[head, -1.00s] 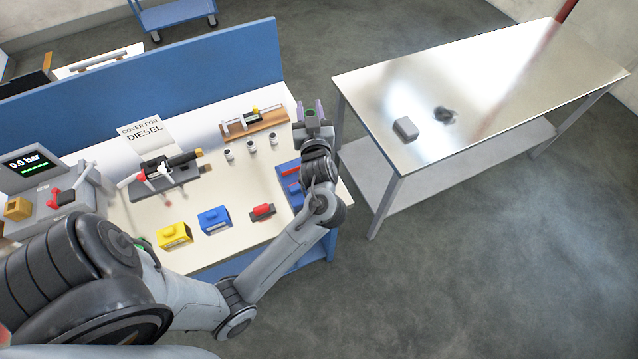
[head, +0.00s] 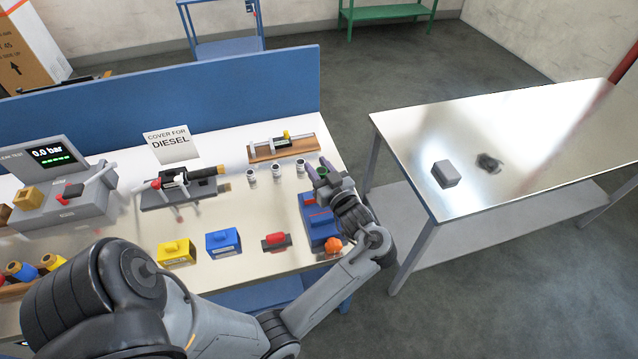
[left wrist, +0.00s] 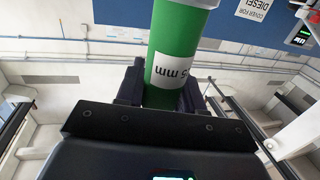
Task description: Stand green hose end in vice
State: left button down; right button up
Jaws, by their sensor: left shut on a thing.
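My left gripper (head: 318,172) is shut on the green hose end (left wrist: 178,45). In the left wrist view this is a green cylinder with a white label, partly reading "5 mm" upside down, and a pale band at its far end. A blue block-like fixture with red parts, which looks like the vice (head: 312,232), stands at the bench's right end. My gripper is above its back part, and my wrist hides some of it. I cannot tell whether the hose end touches it. My right gripper is not in view.
An orange knob-like thing (head: 333,245) is at the vice's front. A metal table (head: 540,130) is at right, across a gap.

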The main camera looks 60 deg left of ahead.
pick_arm(q)
jog(key=shift+f, duration=2)
jog(key=shift+f+b, duration=0.2)
jog(key=shift+b, duration=0.15)
jog(key=c, duration=0.7)
grip_release()
jog(key=shift+r, duration=0.2)
